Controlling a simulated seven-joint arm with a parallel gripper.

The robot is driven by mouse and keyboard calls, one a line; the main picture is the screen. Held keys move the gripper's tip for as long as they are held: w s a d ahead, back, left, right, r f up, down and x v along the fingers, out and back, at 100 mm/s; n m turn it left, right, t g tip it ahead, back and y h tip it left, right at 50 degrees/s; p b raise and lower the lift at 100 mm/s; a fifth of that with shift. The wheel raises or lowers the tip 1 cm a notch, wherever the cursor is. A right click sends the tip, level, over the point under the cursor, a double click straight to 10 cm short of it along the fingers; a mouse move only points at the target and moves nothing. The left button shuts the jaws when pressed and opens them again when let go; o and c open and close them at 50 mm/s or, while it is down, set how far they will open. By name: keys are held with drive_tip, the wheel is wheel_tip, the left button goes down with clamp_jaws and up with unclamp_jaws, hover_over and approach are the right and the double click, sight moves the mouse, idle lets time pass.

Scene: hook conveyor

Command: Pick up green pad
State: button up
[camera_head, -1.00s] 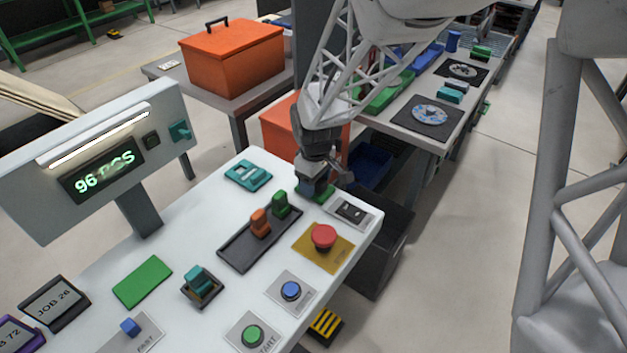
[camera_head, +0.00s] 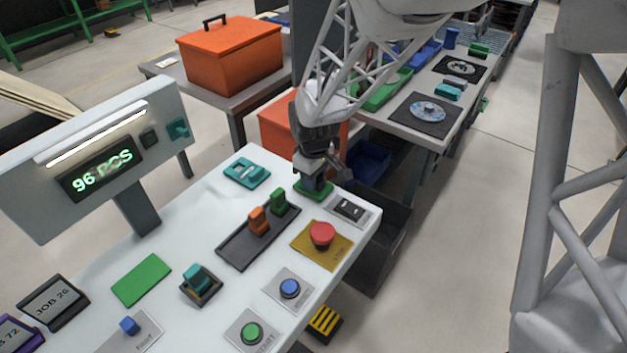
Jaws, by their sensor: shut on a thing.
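My gripper (camera_head: 314,180) is at the far right part of the white console table (camera_head: 215,190), pointing down. It is shut on a small green pad (camera_head: 312,191), which shows beneath the fingers. The fingers partly hide the pad, and I cannot tell whether it touches the table. Another flat green pad (camera_head: 142,280) lies on the near left part of the table, away from my gripper.
A dark tray (camera_head: 240,250) with orange and green handles, a red stop button (camera_head: 322,234), a black switch plate (camera_head: 350,210) and a teal piece (camera_head: 247,172) surround the gripper. A display (camera_head: 100,165) stands at left. A dark bin (camera_head: 375,250) is beside the table's right edge.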

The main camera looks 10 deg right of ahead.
drive_tip(key=shift+r, duration=5)
drive_tip(key=shift+o, duration=1.2)
drive_tip(key=shift+c, duration=0.8)
drive_tip(key=shift+w+d+f+m, duration=0.2)
drive_tip(key=shift+w+f+m, duration=0.1)
drive_tip(key=shift+w+f, duration=0.35)
drive_tip(key=w+d+f+m, duration=0.2)
drive_tip(key=w+f, duration=0.6)
drive_tip(key=f, duration=0.1)
drive_tip(key=w+d+f+m, duration=0.2)
drive_tip(key=w+f+m, duration=0.1)
drive_tip(key=w+f, duration=0.5)
drive_tip(key=shift+w+d+f+m, duration=0.65)
drive_tip(key=shift+w+f, duration=0.35)
drive_tip(key=shift+f, duration=3.65)
drive_tip(key=shift+w+d+f+m, duration=0.6)
drive_tip(key=shift+w+f, duration=0.4)
drive_tip(key=shift+f, duration=3.65)
drive_tip(key=shift+w+d+f+m, duration=0.45)
drive_tip(key=shift+w+d+f, duration=0.45)
drive_tip(key=shift+f, duration=3.75)
